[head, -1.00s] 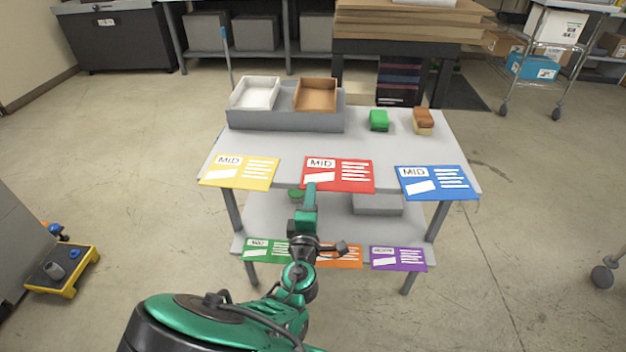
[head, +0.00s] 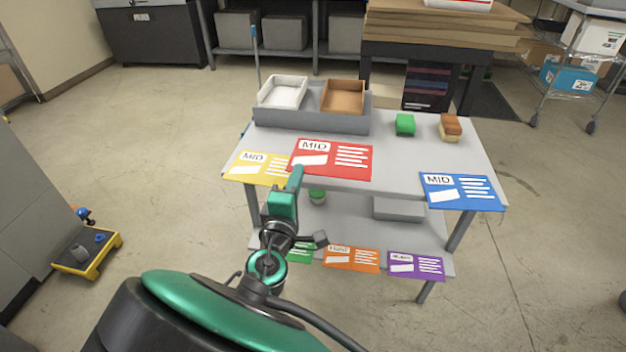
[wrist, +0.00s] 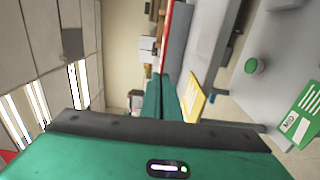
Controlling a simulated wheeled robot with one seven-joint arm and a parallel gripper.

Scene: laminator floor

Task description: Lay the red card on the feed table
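The red card (head: 333,159), marked MID, is in the head view over the front edge of the grey cart top (head: 420,155), overlapping the view of the yellow card (head: 258,168). My gripper (head: 296,172) is shut on its near left edge and holds it up. In the wrist view the red card (wrist: 167,38) shows edge-on as a thin strip beyond my gripper's fingers (wrist: 163,95). The blue card (head: 461,190) lies at the cart's front right. I cannot identify a feed table in these frames.
On the lower shelf's edge are the green (head: 300,253), orange (head: 352,259) and purple (head: 416,265) cards. A white tray (head: 282,93), a brown tray (head: 343,97), a green block (head: 405,124) and a brown-topped block (head: 451,127) stand on top.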

